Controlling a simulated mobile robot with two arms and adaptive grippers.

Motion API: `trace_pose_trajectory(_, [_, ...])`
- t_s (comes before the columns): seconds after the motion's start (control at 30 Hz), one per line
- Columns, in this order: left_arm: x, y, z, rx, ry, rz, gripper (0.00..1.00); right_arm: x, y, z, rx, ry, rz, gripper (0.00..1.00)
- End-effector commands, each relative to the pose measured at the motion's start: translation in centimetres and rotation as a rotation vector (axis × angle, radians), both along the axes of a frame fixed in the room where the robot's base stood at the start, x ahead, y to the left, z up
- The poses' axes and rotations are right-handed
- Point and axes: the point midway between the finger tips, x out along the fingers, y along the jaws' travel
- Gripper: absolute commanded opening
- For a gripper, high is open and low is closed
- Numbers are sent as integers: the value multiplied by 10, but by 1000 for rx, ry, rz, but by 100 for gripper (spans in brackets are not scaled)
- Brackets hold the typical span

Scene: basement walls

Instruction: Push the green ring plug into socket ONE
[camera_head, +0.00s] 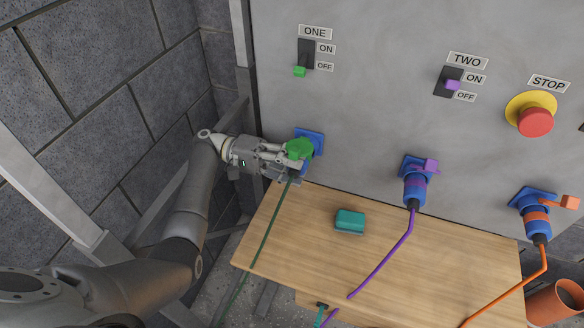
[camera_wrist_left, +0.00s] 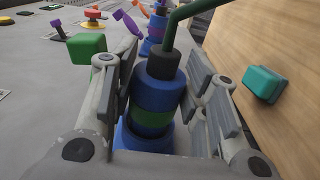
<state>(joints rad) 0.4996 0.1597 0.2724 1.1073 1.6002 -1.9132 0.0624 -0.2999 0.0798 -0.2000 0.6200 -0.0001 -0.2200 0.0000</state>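The green ring plug (camera_wrist_left: 158,92) is a blue cylinder with a green band, a black cap and a green cable. My left gripper (camera_head: 292,160) has a finger on each side of it and appears shut on it; it shows in the wrist view (camera_wrist_left: 160,85) too. The plug's lower end is at a wider blue collar, which seems to be socket ONE; how deep it sits I cannot tell. Socket ONE (camera_head: 317,136) is a blue plate on the panel, largely hidden by the gripper and a green flap (camera_head: 299,149). My right gripper is not in view.
A purple-ringed plug (camera_head: 414,188) and an orange-ringed plug (camera_head: 537,220) sit in sockets to the right. A wooden table (camera_head: 300,240) below holds a teal block (camera_head: 350,220). Switch ONE (camera_head: 305,55) has its green handle down by OFF. A red stop button (camera_head: 535,121) is farther right.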

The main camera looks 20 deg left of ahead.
Motion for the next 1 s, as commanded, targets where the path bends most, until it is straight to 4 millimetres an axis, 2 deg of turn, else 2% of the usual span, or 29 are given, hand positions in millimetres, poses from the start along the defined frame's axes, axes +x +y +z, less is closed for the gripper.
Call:
trace_pose_trajectory(0.03, [0,0,0,0,0,0,51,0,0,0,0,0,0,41])
trace_pose_trajectory(0.13, [0,0,0,0,0,0,63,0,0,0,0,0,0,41])
trace_pose_trajectory(0.57, [-1,0,0,0,0,0,63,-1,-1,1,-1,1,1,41])
trace_pose_trajectory(0.8, [-15,0,4,0,2,0,63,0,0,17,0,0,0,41])
trace_pose_trajectory(0.87, [-12,-1,-5,-3,-2,-6,63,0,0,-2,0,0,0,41])
trace_pose_trajectory(0.9, [-20,0,4,-1,4,-4,63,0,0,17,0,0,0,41])
trace_pose_trajectory(1.0, [-34,1,5,0,5,-4,63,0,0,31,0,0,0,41])
